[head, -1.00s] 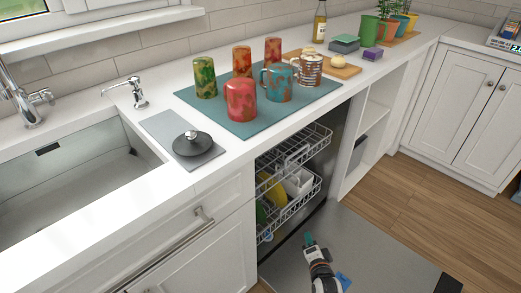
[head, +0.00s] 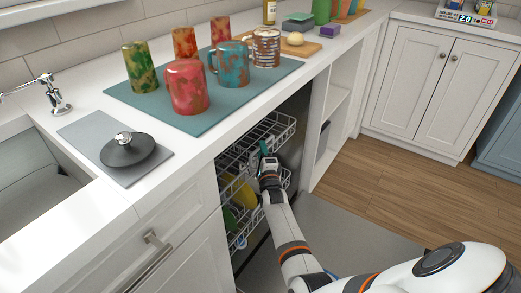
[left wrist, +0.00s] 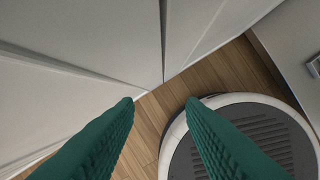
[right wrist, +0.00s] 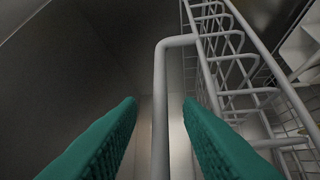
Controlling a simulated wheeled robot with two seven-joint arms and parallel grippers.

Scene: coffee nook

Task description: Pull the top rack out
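The top rack (head: 279,126) is a white wire basket inside the open dishwasher under the counter. My right gripper (head: 264,152) is at the front of this rack. In the right wrist view, the rack (right wrist: 228,55) fills the right side, and a white wire handle bar (right wrist: 161,85) runs down between the two green fingers of my right gripper (right wrist: 160,103). The fingers are apart, with gaps on both sides of the bar. My left gripper (left wrist: 162,103) is open and empty in the left wrist view, above the floor; it is outside the head view.
A lower rack (head: 240,236) holds dishes below. The lowered dishwasher door (head: 350,243) lies under my right arm. Several mugs stand on a teal mat (head: 213,118) on the counter above. Wooden floor (head: 385,190) is clear at right.

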